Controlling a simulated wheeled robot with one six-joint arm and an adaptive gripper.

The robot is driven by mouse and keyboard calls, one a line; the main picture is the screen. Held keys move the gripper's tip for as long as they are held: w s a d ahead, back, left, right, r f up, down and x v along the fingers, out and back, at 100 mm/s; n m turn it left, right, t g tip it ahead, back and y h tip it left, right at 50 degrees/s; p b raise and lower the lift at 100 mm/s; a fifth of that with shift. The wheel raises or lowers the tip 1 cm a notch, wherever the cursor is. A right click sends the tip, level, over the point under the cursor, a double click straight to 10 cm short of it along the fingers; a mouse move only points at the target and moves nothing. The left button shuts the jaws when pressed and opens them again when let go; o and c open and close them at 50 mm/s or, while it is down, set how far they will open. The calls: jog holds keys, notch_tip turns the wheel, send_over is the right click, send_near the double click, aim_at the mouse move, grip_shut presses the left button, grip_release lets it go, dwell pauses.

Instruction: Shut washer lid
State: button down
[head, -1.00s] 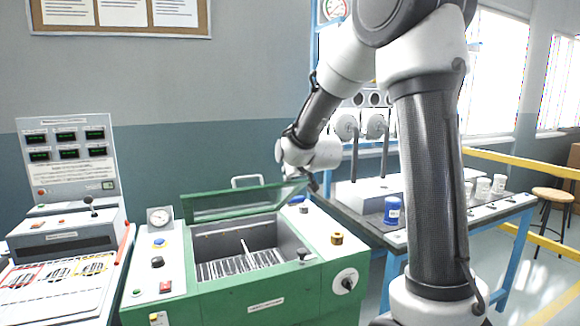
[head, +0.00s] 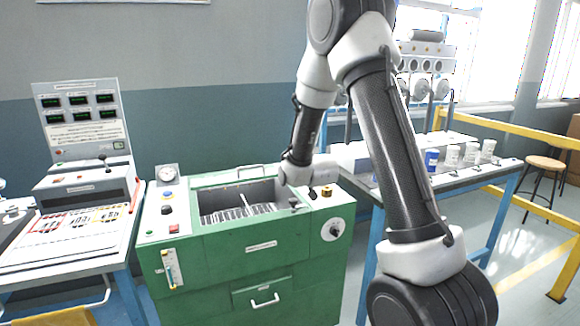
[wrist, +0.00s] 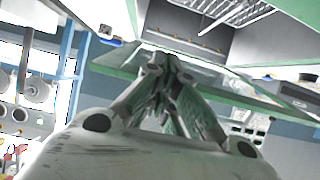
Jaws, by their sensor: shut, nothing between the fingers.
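The washer is the green cabinet (head: 225,250) with a white top. Its tub (head: 238,196) is open from above, with a metal rack inside. The green-framed lid (head: 215,180) is up at the tub's back edge, seen nearly edge-on, with a pale handle (head: 250,168) behind it. In the wrist view the lid's glass and green frame (wrist: 265,98) cross behind my gripper (wrist: 165,62). My gripper is shut and empty, its fingertips close to the lid; I cannot tell whether they touch. In the head view my wrist is at the tub's right side and hides the fingers.
A gauge (head: 167,173) and buttons are on the washer's left top, and a black knob (head: 333,229) on its right front. A control console (head: 85,190) stands left. A blue-framed bench (head: 465,180) with a blue cup (head: 432,161) and white cups stands right.

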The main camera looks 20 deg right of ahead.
jog(key=shift+s+f, duration=0.15)
jog(key=shift+f, duration=0.5)
jog(key=shift+r, duration=0.1)
